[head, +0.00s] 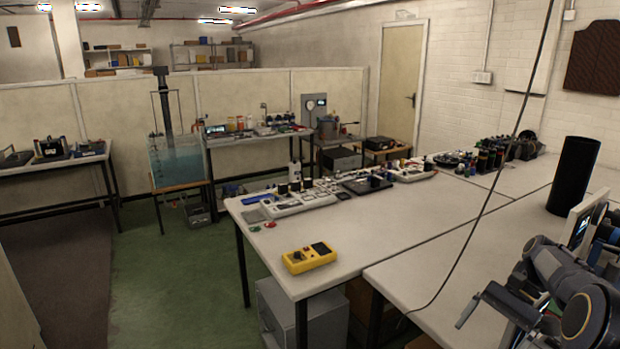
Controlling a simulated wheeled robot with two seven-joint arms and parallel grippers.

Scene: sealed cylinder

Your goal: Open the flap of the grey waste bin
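I cannot make out a waste bin with a flap for certain. A light grey box (322,318) stands on the floor under the front left part of the long workbench. The tabletop and a table leg cover part of it, and the bottom edge of the picture cuts it off. No flap can be told on it. I see neither of my grippers clearly in the head view.
The workbench (345,240) holds a yellow meter (309,258), circuit boards and a black cylinder (574,175). A dark jointed device (570,290) fills the lower right. A black cable (487,200) hangs in front. The green floor (175,275) left of the bench is clear.

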